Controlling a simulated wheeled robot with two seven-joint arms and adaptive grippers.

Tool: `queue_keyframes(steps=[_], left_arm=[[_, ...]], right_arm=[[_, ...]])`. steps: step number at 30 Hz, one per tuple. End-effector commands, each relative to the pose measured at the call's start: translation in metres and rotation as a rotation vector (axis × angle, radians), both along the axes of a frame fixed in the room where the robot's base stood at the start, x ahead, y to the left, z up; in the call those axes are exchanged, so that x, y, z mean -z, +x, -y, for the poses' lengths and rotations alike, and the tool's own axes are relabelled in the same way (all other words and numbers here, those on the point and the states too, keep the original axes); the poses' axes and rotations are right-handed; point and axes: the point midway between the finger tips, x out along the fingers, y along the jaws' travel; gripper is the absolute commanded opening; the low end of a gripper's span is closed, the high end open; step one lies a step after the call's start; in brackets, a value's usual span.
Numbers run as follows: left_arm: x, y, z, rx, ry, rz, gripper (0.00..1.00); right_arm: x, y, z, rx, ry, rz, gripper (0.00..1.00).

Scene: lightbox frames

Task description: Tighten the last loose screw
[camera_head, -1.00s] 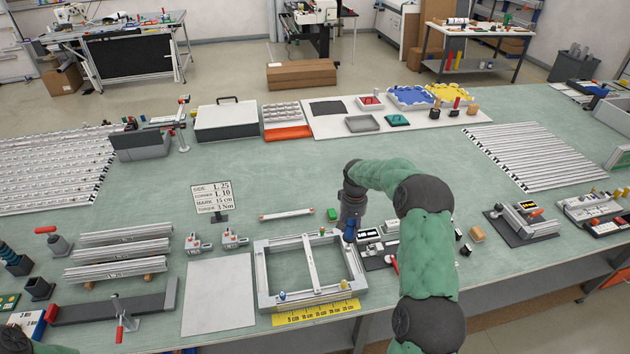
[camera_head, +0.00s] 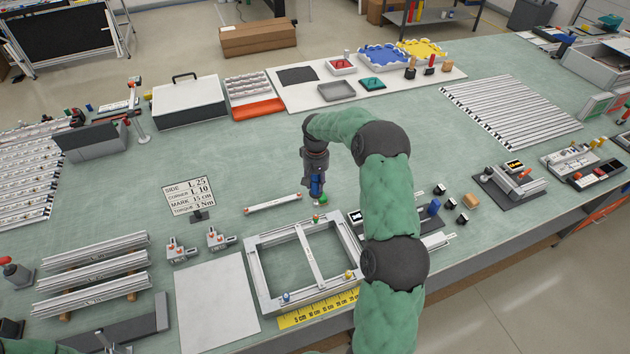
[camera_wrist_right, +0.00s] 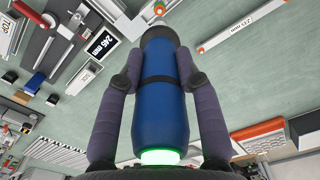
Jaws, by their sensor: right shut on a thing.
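My right gripper (camera_head: 315,176) is shut on a blue power screwdriver (camera_wrist_right: 160,105); a green light glows at its near end. It points down at the far right corner of a pale aluminium frame (camera_head: 262,277) with a crossbar. A small green thing (camera_head: 322,199) sits beside the tool's tip; I cannot tell whether they touch. A blue-topped screw (camera_head: 286,296) stands at the frame's near left corner and a yellow-topped one (camera_head: 348,274) at its near right. My left gripper is out of view.
A sign (camera_head: 189,194) reads torque 3 Nm. A yellow ruler (camera_head: 318,308) lies along the frame's front. A marked bar (camera_head: 273,204) lies behind it, and a blank pale sheet (camera_head: 217,304) lies left. Small blocks and tools lie right of my arm. Bench behind the bar is clear.

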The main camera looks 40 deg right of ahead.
Motion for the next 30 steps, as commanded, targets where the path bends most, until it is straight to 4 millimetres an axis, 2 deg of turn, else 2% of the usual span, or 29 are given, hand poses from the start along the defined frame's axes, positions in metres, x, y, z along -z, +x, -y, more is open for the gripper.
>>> queue_keyframes(steps=[8,21,30], left_arm=[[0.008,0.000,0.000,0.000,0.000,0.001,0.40],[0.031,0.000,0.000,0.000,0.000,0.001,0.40],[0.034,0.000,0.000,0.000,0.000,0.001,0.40]], right_arm=[[0.008,0.000,0.001,0.001,-0.001,0.002,0.00],[0.041,0.001,0.001,0.001,-0.001,0.002,0.00],[0.047,0.001,0.001,0.001,-0.001,0.003,0.00]])
